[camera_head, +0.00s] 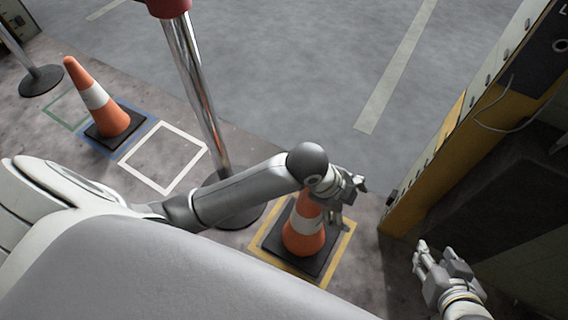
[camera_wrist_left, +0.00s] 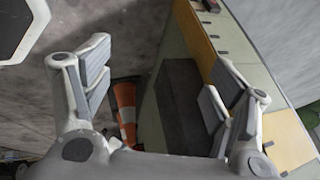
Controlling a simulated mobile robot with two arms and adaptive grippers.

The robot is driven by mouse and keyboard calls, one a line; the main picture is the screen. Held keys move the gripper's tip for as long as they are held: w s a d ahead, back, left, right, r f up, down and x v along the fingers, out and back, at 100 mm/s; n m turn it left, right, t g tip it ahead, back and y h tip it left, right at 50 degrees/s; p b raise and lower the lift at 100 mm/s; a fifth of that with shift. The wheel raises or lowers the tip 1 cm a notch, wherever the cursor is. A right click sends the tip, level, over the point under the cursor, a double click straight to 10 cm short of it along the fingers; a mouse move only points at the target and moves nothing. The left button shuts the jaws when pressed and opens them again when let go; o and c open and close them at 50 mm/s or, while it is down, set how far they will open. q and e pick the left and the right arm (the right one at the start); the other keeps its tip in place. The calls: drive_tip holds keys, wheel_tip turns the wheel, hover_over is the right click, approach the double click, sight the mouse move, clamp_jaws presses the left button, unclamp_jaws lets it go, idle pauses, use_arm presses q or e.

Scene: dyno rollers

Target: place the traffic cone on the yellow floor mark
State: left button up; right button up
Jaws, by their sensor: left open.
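An orange and white traffic cone (camera_head: 303,238) stands upright on its black base inside the yellow floor mark (camera_head: 262,256). My left gripper (camera_head: 347,188) is over the cone's upper part and hides its tip. In the left wrist view this gripper (camera_wrist_left: 158,92) is open, its fingers wide apart with nothing held between them. An orange and white cone (camera_wrist_left: 126,105) shows there beside the left finger. A second cone (camera_head: 108,115) stands upright at the left on the blue floor mark (camera_head: 127,149). My right gripper (camera_head: 440,268) is at the lower right, apart from the cones; its opening is unclear.
A chrome barrier post (camera_head: 192,75) stands behind my left arm, close to the yellow mark. Another post base (camera_head: 40,80) is at the far left. Empty white (camera_head: 163,187) and green (camera_head: 60,119) floor marks lie left. A yellow-framed machine (camera_head: 425,190) borders the right.

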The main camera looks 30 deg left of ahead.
use_arm(q)
drive_tip(key=s+a+r+n+t+y, duration=0.1)
drive_tip(key=s+a+r+n+t, duration=0.1)
drive_tip(key=a+n, duration=0.5)
drive_tip(key=s+a+r+n+t+y, duration=0.1)
drive_tip(key=s+a+n+t+y, duration=0.1)
drive_tip(key=a+n, duration=0.5)
drive_tip(key=s+n+t, duration=0.1)
drive_tip(key=n, duration=0.1)
drive_tip(key=shift+a+r+n+t, duration=0.3)
drive_tip(key=shift+a+r, duration=0.05)
drive_tip(key=shift+r, duration=0.05)
